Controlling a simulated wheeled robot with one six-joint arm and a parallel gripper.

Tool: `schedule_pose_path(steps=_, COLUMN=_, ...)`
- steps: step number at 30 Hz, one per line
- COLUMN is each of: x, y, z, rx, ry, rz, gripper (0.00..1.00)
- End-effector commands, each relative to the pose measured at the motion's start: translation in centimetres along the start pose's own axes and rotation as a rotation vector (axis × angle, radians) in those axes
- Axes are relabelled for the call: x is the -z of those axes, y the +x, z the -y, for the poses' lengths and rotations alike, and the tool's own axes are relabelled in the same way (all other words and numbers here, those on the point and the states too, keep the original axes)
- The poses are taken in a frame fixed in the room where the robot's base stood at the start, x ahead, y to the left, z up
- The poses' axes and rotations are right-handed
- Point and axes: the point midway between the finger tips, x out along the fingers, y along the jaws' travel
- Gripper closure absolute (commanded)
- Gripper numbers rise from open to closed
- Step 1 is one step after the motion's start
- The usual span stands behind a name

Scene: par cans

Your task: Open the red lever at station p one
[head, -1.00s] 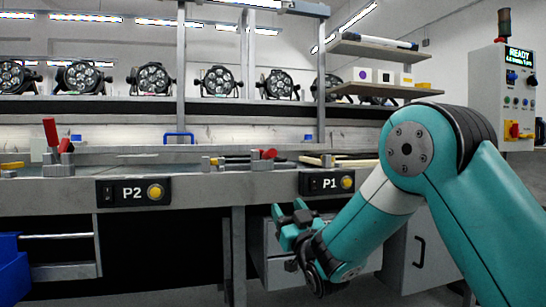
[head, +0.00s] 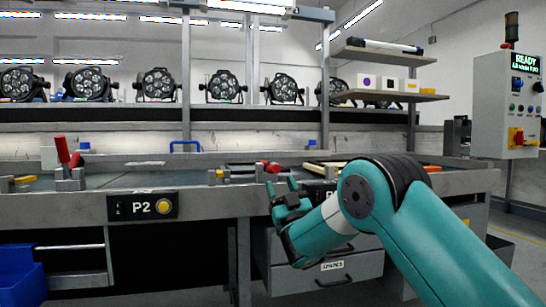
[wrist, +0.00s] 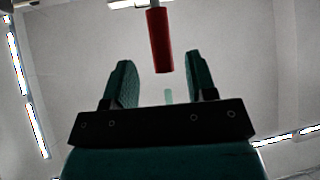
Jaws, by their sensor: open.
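The red lever at station P1 (head: 272,167) sits low on the bench, just behind the front edge. The P1 panel (head: 318,192) on the bench front is partly hidden by my arm. My gripper (head: 284,187) is at the bench front edge, just below the lever in the head view, with its fingers apart. In the wrist view a red handle (wrist: 159,42) shows beyond the open gripper (wrist: 160,75), in line with the gap between the fingers. Nothing is held. I cannot tell the exact distance to the handle.
Another red lever (head: 67,152) stands upright above the P2 panel (head: 142,207) at left. The bench (head: 215,203) has a drawer unit (head: 325,272) below. Several par cans (head: 157,85) stand on the rear shelf. A blue bin (head: 20,275) is at lower left.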

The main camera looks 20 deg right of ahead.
Motion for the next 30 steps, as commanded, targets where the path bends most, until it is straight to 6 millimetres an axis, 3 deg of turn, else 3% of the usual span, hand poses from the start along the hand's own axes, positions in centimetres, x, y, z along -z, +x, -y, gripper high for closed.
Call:
schedule_pose_path(steps=1, x=0.5, y=1.2, z=-0.1, rx=0.001, ry=0.000, rz=0.001, gripper=0.48)
schedule_pose_path(steps=14, x=0.5, y=4.9, z=0.0, rx=0.001, ry=0.000, rz=0.000, gripper=0.48)
schedule_pose_path(steps=30, x=-0.1, y=5.8, z=0.1, rx=0.001, ry=0.001, rz=0.000, gripper=0.48)
